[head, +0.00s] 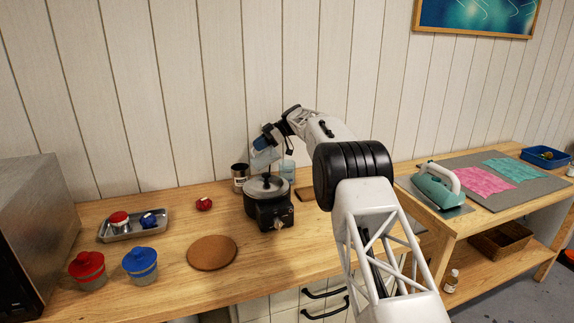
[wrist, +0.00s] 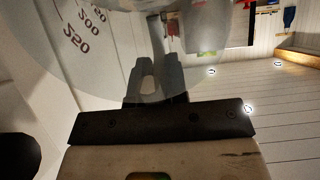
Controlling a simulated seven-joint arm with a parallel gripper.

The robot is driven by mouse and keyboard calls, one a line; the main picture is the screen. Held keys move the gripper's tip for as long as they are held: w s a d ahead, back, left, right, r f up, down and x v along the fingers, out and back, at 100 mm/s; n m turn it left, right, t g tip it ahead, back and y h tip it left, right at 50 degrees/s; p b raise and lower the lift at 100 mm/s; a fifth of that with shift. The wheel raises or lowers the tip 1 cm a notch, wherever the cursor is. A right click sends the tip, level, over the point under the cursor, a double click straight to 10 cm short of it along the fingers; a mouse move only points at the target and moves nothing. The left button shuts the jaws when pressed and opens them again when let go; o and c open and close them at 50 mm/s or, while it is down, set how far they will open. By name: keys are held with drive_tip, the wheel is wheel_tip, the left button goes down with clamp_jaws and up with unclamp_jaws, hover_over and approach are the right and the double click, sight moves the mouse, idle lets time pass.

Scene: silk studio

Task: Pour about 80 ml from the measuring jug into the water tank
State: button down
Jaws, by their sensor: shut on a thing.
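My gripper (head: 270,138) is at the end of the arm, up at the back of the bench near the wall. It is shut on the clear measuring jug (head: 264,154), which hangs tilted above and behind the black heater. No water level can be made out. A pale blue clear vessel (head: 288,171) stands behind the heater; I cannot tell whether it is the water tank.
The black heater with its lidded pan (head: 267,188) stands just below the jug. A dark tin (head: 240,178) is left of it. A cork mat (head: 212,253), red pot (head: 88,271), blue pot (head: 140,265) and metal tray (head: 134,226) lie left. A teal iron (head: 436,186) rests right.

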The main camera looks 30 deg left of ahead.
drive_tip(key=shift+w+d, duration=0.1)
drive_tip(key=shift+d, duration=0.05)
idle(0.7)
drive_tip(key=shift+w+d+r+g+y, duration=0.6)
drive_tip(key=shift+r+g+y, duration=0.05)
drive_tip(key=shift+g+y, duration=0.25)
idle(1.2)
drive_tip(key=shift+s+a, duration=0.2)
drive_tip(key=shift+s+a+f+t+h, duration=0.5)
drive_tip(key=shift+f+t+h, duration=0.1)
drive_tip(key=shift+t+h, duration=0.2)
drive_tip(key=shift+s+a+t+h, duration=0.15)
drive_tip(key=shift+t+h, duration=0.25)
drive_tip(key=shift+s+a, duration=0.15)
drive_tip(key=shift+s+a+t+h, duration=0.25)
drive_tip(key=shift+t+h, duration=0.35)
drive_tip(key=shift+s+a+r+t+h, duration=0.2)
drive_tip(key=shift+r+t+h, duration=0.2)
